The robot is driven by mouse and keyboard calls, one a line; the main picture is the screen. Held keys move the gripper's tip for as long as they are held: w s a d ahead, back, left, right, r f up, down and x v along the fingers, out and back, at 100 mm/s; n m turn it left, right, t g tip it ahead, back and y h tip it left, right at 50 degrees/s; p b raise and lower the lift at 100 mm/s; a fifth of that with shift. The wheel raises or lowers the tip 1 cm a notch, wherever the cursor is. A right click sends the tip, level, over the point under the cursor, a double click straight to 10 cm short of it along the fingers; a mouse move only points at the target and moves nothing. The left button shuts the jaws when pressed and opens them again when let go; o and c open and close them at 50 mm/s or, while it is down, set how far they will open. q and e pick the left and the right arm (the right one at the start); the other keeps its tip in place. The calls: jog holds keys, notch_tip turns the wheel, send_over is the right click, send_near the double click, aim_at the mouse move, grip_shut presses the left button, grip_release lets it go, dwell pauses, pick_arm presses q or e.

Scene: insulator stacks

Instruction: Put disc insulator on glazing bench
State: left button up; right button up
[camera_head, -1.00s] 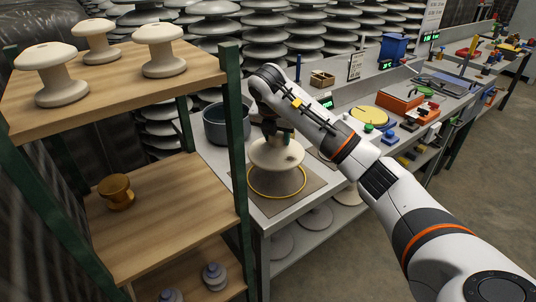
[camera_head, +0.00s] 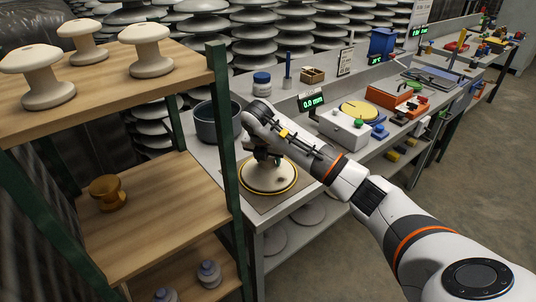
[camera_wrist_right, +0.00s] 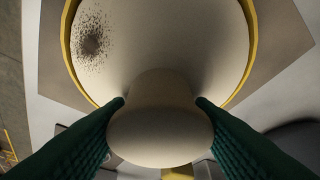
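The disc insulator (camera_head: 268,180), a cream disc with a knob on top, is on a brown mat inside a yellow ring (camera_head: 296,183) on the grey glazing bench (camera_head: 290,208). My right gripper (camera_head: 265,156) is over it, partly hidden by its own wrist. In the right wrist view, the green fingers of my right gripper (camera_wrist_right: 160,104) are on both sides of the neck under the insulator's knob (camera_wrist_right: 160,140), apparently touching it. A dark speckled patch marks the disc's surface (camera_wrist_right: 150,40). My left gripper is not in view.
A wooden shelf rack (camera_head: 160,210) with green posts stands at left, holding several cream insulators and a brown one (camera_head: 107,192). A grey pot (camera_head: 215,122) is behind the mat. A display (camera_head: 312,102) and a white box with buttons (camera_head: 343,128) are further right.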

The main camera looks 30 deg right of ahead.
jog(key=o, duration=0.4)
jog(key=shift+s+r, duration=0.1)
jog(key=shift+c, duration=0.2)
jog(key=v, duration=1.2)
jog(key=shift+p, duration=0.3)
